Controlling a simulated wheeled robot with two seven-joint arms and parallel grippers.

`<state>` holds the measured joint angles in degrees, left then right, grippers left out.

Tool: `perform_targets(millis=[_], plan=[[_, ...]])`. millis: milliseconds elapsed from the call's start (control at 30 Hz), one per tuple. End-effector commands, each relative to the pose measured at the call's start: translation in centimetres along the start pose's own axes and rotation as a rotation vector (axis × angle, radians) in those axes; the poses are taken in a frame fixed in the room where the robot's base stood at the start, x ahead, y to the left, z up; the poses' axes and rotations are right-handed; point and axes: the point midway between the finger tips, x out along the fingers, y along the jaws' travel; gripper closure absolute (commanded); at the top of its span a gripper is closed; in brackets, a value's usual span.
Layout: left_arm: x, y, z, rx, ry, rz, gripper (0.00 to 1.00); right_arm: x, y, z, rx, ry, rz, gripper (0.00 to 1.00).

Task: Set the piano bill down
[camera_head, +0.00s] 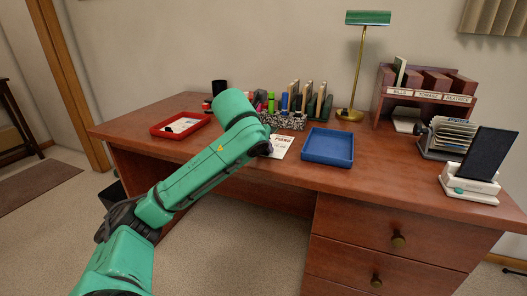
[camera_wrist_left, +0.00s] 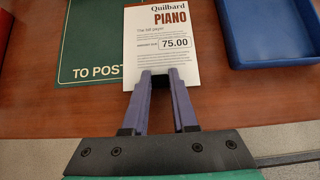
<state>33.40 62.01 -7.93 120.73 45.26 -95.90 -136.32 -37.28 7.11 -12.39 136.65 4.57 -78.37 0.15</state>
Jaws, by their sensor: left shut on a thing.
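The piano bill (camera_wrist_left: 150,32) is a white sheet headed "Quilbard PIANO" with 75.00 in a box. My left gripper (camera_wrist_left: 161,80) is shut on its near edge in the left wrist view. The bill overlaps the right part of a green "TO POST" mat (camera_wrist_left: 88,45); whether it touches the surface or hovers just above, I cannot tell. In the head view, part of the bill (camera_head: 281,147) shows just right of my left arm's end, and the arm hides the mat and most of the gripper (camera_head: 266,149). My right gripper is out of view.
A blue tray (camera_head: 327,161) lies right of the bill, and a red tray (camera_head: 158,131) stands at the left of the wooden desk (camera_head: 380,170). Pens and folders, a green lamp (camera_head: 358,70), a letter rack and a phone stand (camera_head: 468,185) stand behind and right.

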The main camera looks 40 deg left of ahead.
Motion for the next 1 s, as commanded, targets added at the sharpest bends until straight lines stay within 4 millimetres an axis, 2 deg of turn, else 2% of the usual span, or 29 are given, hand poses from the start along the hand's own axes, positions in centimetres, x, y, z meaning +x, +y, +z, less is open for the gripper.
perform_targets(millis=[267, 300, 333, 367, 733, 867, 1000], plan=[[0.1, 0.0, -0.1, 0.0, 0.0, 0.0, 1.0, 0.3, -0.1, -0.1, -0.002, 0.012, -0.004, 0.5], [0.1, 0.0, -0.1, 0.0, 0.0, 0.0, 0.59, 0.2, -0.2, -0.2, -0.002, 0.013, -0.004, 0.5], [0.1, 0.0, -0.1, 0.0, 0.0, 0.0, 0.47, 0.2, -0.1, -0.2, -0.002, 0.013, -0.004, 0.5], [0.1, 0.0, -0.1, 0.0, 0.0, 0.0, 0.44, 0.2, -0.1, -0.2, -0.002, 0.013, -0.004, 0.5], [-0.4, 0.0, 0.2, 0.0, -0.002, -0.001, 0.44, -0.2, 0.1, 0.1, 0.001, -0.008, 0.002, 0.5], [-3.1, 0.0, 0.4, 0.003, -0.005, 0.0, 0.44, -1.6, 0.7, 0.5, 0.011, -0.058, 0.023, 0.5], [-7.2, 0.0, 0.4, 0.003, -0.005, 0.002, 0.44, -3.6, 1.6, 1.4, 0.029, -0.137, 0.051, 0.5]])
